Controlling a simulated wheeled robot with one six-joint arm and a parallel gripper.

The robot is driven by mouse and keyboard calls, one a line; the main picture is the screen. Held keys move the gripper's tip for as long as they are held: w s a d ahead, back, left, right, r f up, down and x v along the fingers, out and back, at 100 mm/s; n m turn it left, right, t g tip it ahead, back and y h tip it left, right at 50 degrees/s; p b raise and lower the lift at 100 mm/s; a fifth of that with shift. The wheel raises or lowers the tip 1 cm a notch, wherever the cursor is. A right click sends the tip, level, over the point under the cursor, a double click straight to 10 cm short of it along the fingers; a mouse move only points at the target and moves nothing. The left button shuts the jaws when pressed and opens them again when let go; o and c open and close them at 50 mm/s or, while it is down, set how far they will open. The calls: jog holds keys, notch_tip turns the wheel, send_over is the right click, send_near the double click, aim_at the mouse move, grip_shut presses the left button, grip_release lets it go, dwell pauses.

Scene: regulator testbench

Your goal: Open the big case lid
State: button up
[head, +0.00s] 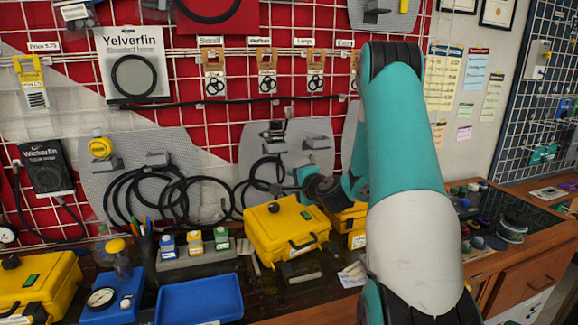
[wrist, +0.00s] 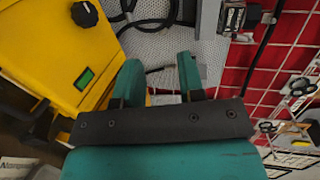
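A yellow case (head: 283,232) with a closed lid, a dark knob and a small green display sits on the bench in the middle of the head view. A yellow case also fills the left of the wrist view (wrist: 50,45), with a black knob and green display. Another yellow case (head: 38,285) stands at the far left, and part of a third (head: 350,217) shows behind my arm. I cannot tell for sure which is the big one. My gripper (wrist: 158,78) is open and empty, beside the case in the wrist view; its fingers are apart with nothing between them.
A blue tray (head: 200,300) lies on the bench left of the middle case. Black hoses (head: 165,195) hang on the red and white grid wall behind.

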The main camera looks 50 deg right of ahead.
jog(key=shift+p+x, duration=1)
jog(key=shift+x, duration=0.95)
grip_shut()
jog(key=c, duration=0.6)
grip_release()
jog(key=shift+c, duration=0.2)
jog(key=o, duration=0.6)
jog(key=shift+o, duration=0.2)
